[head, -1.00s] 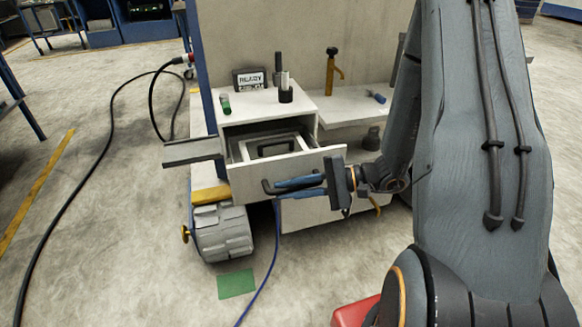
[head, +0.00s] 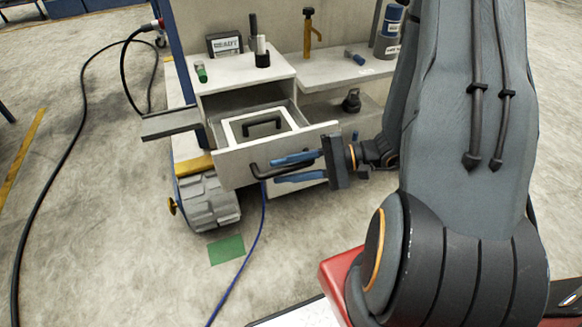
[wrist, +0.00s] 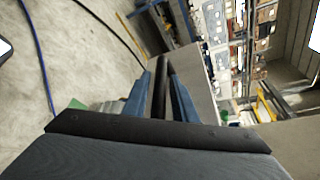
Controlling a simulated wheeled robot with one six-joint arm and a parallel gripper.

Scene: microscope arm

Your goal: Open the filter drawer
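The filter drawer (head: 285,156) is a pale drawer pulled partway out of the bench cabinet. A white-framed insert (head: 240,127) with a dark grip shows inside it. The dark bar handle (head: 258,171) is on the drawer's front. My gripper (head: 285,168) is in front of the drawer, its two blue fingers spread apart, one above the other, near the handle. In the wrist view, the dark handle bar (wrist: 160,90) lies between the two blue fingers of my gripper (wrist: 160,80). The fingers look parted around it.
A shelf (head: 340,75) to the right holds an orange-handled tool (head: 309,30) and a small blue item (head: 355,57). A small sign (head: 224,44) and a green-banded vial (head: 201,72) stand on the cabinet. A grey motor-like unit (head: 208,203) and a blue cable (head: 250,245) lie below.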

